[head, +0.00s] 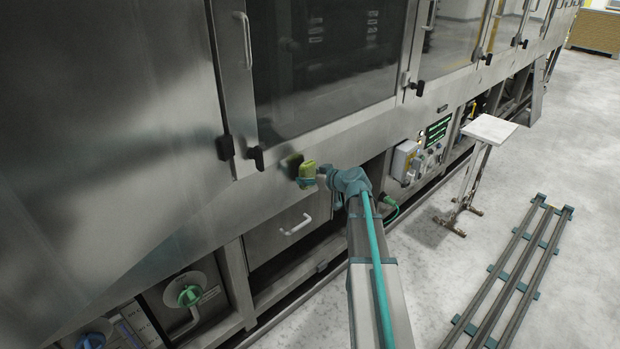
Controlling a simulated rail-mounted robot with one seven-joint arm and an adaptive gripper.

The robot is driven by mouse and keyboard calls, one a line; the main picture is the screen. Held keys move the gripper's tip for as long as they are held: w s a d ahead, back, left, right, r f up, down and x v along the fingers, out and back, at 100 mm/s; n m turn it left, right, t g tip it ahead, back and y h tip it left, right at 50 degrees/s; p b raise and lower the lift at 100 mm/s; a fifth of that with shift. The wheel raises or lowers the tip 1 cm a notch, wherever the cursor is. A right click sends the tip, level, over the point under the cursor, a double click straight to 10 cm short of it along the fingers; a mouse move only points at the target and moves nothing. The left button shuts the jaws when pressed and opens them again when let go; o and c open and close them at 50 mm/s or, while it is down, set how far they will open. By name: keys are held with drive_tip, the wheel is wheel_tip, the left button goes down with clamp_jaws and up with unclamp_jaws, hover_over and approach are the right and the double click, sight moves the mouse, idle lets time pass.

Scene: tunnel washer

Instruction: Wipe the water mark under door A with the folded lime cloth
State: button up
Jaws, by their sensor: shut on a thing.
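My gripper (307,182) is stretched out to the steel panel (262,208) below the glass door (320,60). It is shut on the folded lime cloth (308,169), a small yellow-green pad that shows at its tip. The cloth is at or very close to the panel, where its dark reflection shows just to its left; I cannot tell whether it touches. I cannot make out the water mark on the panel. No letter is readable on the door.
A white drawer handle (295,225) is below my gripper. A black door latch (256,158) is to its left. A grey control box (405,160) and green screen (438,129) are to the right. A white-topped stand (489,129) and floor rails (515,270) are farther right.

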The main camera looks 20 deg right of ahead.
drive_tip(key=shift+w+a+b, duration=0.3)
drive_tip(key=shift+w+b, duration=0.05)
drive_tip(key=shift+w, duration=0.45)
drive_tip(key=shift+d, duration=0.1)
drive_tip(key=shift+w+d+f+b, duration=0.15)
drive_tip(key=shift+w+d+b, duration=0.1)
drive_tip(key=shift+d+b, duration=0.55)
drive_tip(key=shift+w+d+b, duration=0.25)
drive_tip(key=shift+d+b, duration=0.25)
drive_tip(key=shift+d, duration=0.45)
drive_tip(key=d+b, duration=0.1)
drive_tip(key=w+d+b, duration=0.1)
drive_tip(key=d, duration=0.1)
drive_tip(key=shift+w+d+b, duration=0.1)
drive_tip(key=shift+d+b, duration=0.05)
drive_tip(key=shift+b, duration=0.25)
